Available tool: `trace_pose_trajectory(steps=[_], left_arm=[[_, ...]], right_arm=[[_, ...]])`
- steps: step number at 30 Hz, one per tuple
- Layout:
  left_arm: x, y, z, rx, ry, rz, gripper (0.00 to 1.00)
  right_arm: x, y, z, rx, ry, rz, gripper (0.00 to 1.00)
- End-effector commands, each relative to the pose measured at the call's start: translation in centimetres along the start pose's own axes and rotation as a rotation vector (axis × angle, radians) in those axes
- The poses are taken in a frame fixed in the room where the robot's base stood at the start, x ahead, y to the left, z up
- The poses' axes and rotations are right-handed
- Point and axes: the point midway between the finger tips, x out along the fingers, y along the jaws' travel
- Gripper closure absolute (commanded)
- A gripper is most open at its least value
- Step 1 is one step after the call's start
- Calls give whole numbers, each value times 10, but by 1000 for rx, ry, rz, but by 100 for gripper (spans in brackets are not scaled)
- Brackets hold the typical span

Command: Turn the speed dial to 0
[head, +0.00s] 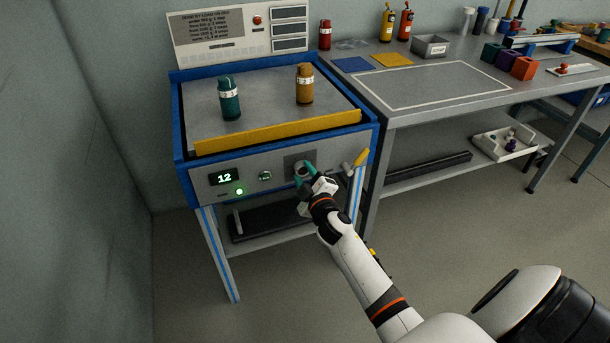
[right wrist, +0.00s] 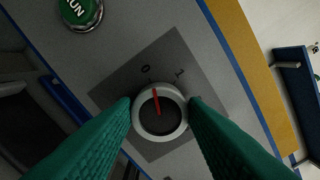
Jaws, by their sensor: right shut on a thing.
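The speed dial (right wrist: 160,112) is a round pale knob with a dark face and a red pointer, on a dark grey plate (right wrist: 118,90). The pointer aims up and slightly left, close to the 0 mark; another mark is to its right. In the head view the dial (head: 301,168) is on the right of the machine's front panel. My right gripper (head: 303,172) is shut on the dial, its green fingers (right wrist: 160,115) touching it on both sides. My left gripper is not in view.
The front panel has a display reading 12 (head: 224,178), a lit green light (head: 239,191) and a green RUN button (head: 265,175). A yellow-ended lever (head: 360,158) sits just right of the dial. Teal (head: 229,99) and yellow (head: 304,85) bottles stand on top.

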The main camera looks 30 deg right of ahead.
Motion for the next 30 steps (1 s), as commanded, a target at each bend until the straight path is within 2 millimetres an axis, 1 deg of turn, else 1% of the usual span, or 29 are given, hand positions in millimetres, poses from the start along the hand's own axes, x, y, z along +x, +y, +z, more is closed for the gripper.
trace_pose_trajectory(steps=[4,10,26,27,29,30], left_arm=[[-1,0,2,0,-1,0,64],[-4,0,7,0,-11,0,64],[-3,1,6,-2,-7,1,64],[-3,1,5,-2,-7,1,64],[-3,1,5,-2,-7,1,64],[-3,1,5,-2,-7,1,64]], right_arm=[[0,1,0,-80,0,1,84],[0,1,0,-144,0,1,84],[0,1,0,-172,0,2,84],[0,1,0,-172,0,2,59],[0,1,0,-172,0,2,49],[0,1,0,-171,0,2,43]])
